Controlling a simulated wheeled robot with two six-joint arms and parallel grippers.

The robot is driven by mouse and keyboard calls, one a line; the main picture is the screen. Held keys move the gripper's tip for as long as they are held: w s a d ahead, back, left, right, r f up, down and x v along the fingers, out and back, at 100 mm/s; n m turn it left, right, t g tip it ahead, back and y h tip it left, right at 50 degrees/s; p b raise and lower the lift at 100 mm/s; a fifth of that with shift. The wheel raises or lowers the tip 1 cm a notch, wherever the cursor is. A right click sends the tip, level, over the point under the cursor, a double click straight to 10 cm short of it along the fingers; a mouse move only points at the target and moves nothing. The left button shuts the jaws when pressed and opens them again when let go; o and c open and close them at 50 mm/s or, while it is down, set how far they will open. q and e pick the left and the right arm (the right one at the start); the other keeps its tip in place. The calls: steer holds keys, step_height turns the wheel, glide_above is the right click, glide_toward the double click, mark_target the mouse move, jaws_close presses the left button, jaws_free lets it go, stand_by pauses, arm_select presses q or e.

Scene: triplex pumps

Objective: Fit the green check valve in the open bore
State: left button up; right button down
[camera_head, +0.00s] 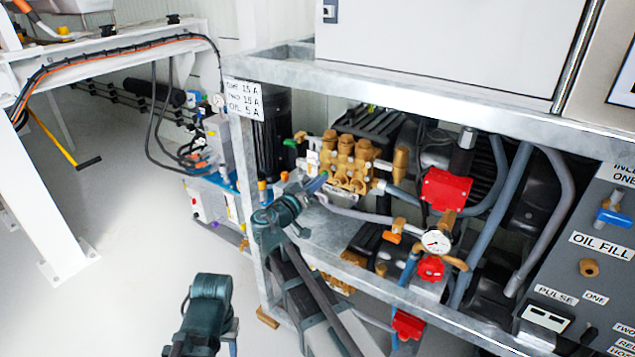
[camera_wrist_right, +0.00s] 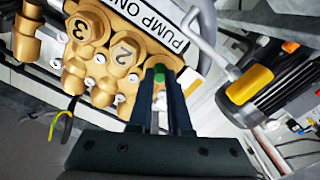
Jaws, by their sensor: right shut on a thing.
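My right gripper (camera_wrist_right: 160,74) is shut on the green check valve (camera_wrist_right: 160,101). Only small green parts of the valve show between the dark fingers. The fingertips point at the brass pump head (camera_wrist_right: 103,73), just beside the cap marked 2 (camera_wrist_right: 122,50). In the head view my right gripper (camera_head: 318,183) is just below and left of the brass pump (camera_head: 350,162), and the valve cannot be made out there. The open bore is not visible; the fingers cover the area beyond cap 2. I cannot tell whether the valve touches the pump. My left gripper does not show.
The galvanized frame rail (camera_head: 390,298) crosses in front of the pumps. A gauge (camera_head: 436,241) and red parts sit right.

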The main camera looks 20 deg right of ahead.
steer(key=shift+w+d, duration=0.15)
steer(key=shift+d, duration=0.05)
stand_by(0.5)
steer(key=c, duration=0.8)
jaws_free()
